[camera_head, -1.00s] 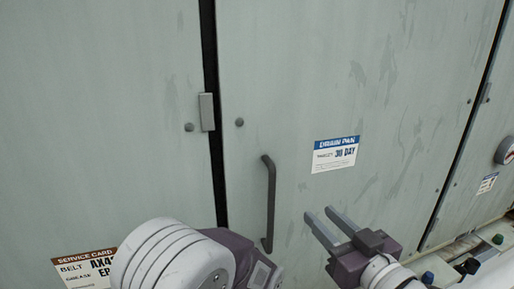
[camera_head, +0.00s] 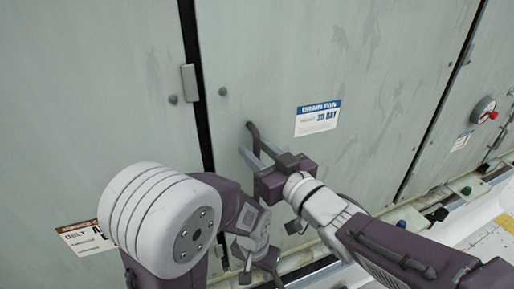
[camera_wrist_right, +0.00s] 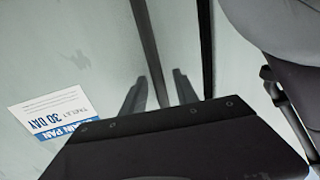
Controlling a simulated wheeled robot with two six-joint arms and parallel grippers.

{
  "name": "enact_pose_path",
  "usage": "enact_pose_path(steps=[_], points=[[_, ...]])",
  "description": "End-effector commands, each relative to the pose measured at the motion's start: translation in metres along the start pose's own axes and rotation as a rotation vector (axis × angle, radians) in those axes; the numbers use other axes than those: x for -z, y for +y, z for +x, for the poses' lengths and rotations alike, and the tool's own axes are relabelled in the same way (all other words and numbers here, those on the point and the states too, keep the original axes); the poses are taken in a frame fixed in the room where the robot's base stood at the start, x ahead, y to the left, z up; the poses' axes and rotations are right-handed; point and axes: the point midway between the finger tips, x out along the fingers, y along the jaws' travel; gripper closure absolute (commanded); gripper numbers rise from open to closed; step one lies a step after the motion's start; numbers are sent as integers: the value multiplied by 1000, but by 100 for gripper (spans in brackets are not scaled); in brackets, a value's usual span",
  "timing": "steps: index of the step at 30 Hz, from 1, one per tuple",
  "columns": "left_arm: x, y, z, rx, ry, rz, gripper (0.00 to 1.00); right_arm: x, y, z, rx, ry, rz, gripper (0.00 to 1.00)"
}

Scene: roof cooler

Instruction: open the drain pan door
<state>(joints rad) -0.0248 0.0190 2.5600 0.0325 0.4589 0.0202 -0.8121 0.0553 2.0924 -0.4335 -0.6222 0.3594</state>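The drain pan door (camera_head: 350,60) is a grey-green panel with a blue-and-white drain pan label (camera_head: 318,118); it looks flush with its neighbours. Its dark bar handle (camera_head: 252,131) stands near its left edge, the lower part hidden behind my right gripper (camera_head: 258,152). That gripper is open, with one finger on each side of the handle. In the right wrist view the handle (camera_wrist_right: 147,45) runs between the two fingers (camera_wrist_right: 159,92), with slight gaps showing. My left gripper (camera_head: 258,275) hangs low near the bottom edge, its fingers small and partly hidden.
A grey latch plate (camera_head: 188,78) sits at the dark seam left of the door. A service card (camera_head: 82,238) is on the left panel. A ledge with several coloured caps (camera_head: 440,214) runs below the door.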

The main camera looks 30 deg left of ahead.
Motion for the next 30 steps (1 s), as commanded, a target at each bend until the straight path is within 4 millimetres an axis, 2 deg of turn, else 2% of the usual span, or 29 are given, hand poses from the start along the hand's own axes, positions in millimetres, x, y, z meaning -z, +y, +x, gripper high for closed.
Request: enact_pose_path(steps=[4, 8, 30], points=[[0, 0, 0, 0, 0, 0, 65, 0, 0, 0, 0, 0, 0, 64], [0, 0, 0, 0, 0, 0, 65, 0, 0, 0, 0, 0, 0, 100], [0, 0, 0, 0, 0, 0, 65, 0, 0, 0, 0, 1, 0, 100]])
